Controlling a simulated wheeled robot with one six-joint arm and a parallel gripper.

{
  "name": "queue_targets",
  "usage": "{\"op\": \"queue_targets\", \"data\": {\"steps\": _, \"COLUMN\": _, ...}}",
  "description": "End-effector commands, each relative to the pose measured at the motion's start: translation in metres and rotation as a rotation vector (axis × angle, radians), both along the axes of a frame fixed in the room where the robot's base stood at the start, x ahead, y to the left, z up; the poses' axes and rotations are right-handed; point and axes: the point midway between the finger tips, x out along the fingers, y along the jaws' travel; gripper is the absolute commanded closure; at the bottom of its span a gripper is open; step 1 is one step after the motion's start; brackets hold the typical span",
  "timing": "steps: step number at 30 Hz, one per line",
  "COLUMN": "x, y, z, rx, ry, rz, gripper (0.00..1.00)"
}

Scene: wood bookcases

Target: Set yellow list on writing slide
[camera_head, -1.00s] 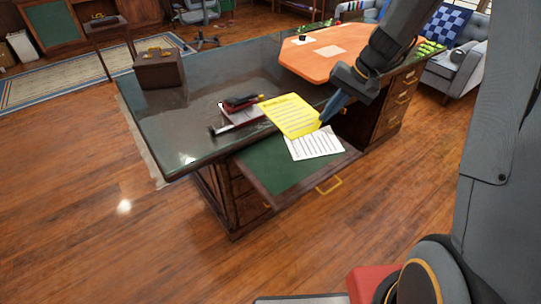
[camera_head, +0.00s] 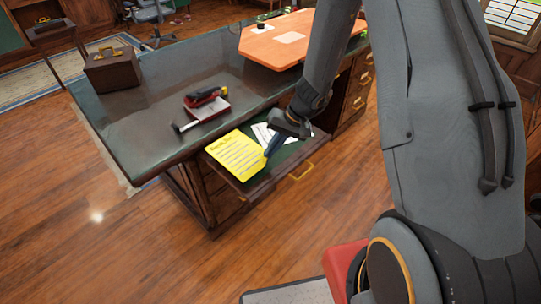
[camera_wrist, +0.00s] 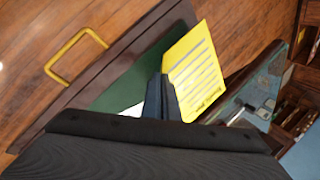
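The yellow list (camera_head: 235,155) is a lined sheet over the left part of the writing slide, with its right edge at my gripper's fingers (camera_head: 272,147). It also shows in the wrist view (camera_wrist: 196,75), beside my dark fingertips (camera_wrist: 162,92). My fingers look closed together on the sheet's edge. The writing slide (camera_head: 284,158) is a pulled-out board with a green top, a wood rim and a brass handle (camera_head: 301,171). I cannot tell whether the list touches its surface. A white lined sheet (camera_head: 266,132) lies on the slide, partly hidden by my gripper.
The desk (camera_head: 150,100) has a dark glossy top. A red and black stapler (camera_head: 207,97) and a hammer-like tool (camera_head: 187,126) lie near the slide. A brown case (camera_head: 110,70) stands at the far left, an orange board (camera_head: 290,38) at the back.

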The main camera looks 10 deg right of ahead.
Motion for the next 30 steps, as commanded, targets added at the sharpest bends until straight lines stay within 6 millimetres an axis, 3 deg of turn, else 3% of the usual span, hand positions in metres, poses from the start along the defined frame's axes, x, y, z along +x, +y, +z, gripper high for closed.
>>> {"op": "queue_targets", "data": {"steps": 7, "x": -0.001, "y": 0.0, "z": -0.029, "rx": 0.0, "ry": 0.003, "rz": -0.001, "gripper": 1.0}}
{"op": "queue_targets", "data": {"steps": 22, "x": 0.0, "y": 0.0, "z": -0.036, "rx": 0.0, "ry": 0.0, "rz": 0.0, "gripper": 1.0}}
{"op": "queue_targets", "data": {"steps": 25, "x": 0.0, "y": 0.0, "z": -0.034, "rx": 0.0, "ry": 0.0, "rz": 0.0, "gripper": 0.82}}
{"op": "queue_targets", "data": {"steps": 30, "x": 0.0, "y": 0.0, "z": -0.034, "rx": 0.0, "ry": 0.0, "rz": 0.0, "gripper": 0.81}}
